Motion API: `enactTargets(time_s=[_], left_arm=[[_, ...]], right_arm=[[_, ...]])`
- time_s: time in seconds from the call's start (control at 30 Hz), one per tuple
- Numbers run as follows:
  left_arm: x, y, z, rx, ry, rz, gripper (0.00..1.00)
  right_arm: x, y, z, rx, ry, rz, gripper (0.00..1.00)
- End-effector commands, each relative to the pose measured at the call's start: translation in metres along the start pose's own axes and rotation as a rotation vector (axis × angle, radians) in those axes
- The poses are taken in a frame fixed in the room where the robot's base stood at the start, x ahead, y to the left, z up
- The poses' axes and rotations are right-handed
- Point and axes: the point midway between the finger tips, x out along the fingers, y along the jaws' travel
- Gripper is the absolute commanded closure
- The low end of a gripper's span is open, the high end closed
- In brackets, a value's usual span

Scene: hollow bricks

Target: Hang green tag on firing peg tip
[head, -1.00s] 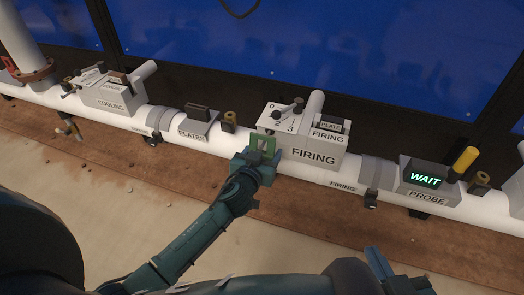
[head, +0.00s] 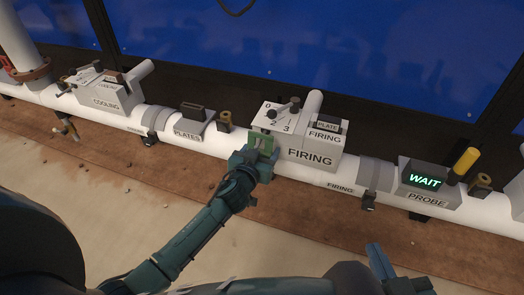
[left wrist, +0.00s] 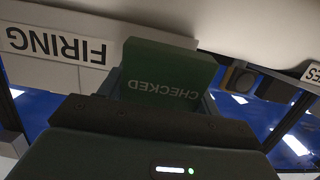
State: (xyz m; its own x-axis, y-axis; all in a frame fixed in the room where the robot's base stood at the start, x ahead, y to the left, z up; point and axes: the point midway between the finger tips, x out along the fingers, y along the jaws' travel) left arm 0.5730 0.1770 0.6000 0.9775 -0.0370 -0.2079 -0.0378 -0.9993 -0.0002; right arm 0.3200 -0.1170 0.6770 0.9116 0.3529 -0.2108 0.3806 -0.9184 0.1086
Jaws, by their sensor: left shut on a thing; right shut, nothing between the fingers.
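My left gripper (head: 254,157) is shut on the green tag (head: 264,142) and holds it upright at the left end of the white FIRING box (head: 310,155). In the left wrist view the tag (left wrist: 168,72) reads CHECKED, upside down, and sticks out beyond the fingers. On top of the box, a grey peg or lever with a dark round end (head: 294,101) stands by the numbers, just above the tag. I cannot tell whether the tag touches it. My right gripper (head: 380,262) is shut and empty at the bottom of the head view.
A long white pipe (head: 235,147) carries the COOLING box (head: 105,98), the PLATES block (head: 190,120) and the PROBE block (head: 430,180) with a lit WAIT display. A yellow handle (head: 466,161) rises beside PROBE. The brown floor strip in front is mostly clear.

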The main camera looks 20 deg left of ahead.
Motion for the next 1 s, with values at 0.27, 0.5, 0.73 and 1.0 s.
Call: enactTargets(time_s=[0.27,0.5,0.73,1.0], left_arm=[[0.0,0.0001,-0.0005,0.0,0.001,0.0,0.64],[-0.0001,0.0001,-0.0004,0.0,0.001,0.0,0.2],[-0.0001,0.0001,-0.0002,0.0,0.0,0.0,0.11],[-0.0001,-0.0013,-0.0019,-0.001,-0.001,0.001,0.11]], right_arm=[[-0.0003,0.0006,-0.0033,0.001,0.006,0.001,1.0],[-0.0004,0.0016,-0.0047,0.0,0.008,0.003,1.0],[-0.0004,0.0026,-0.0044,-0.001,0.008,0.005,1.0],[-0.0005,0.0028,-0.0051,0.0,0.001,0.003,1.0]])
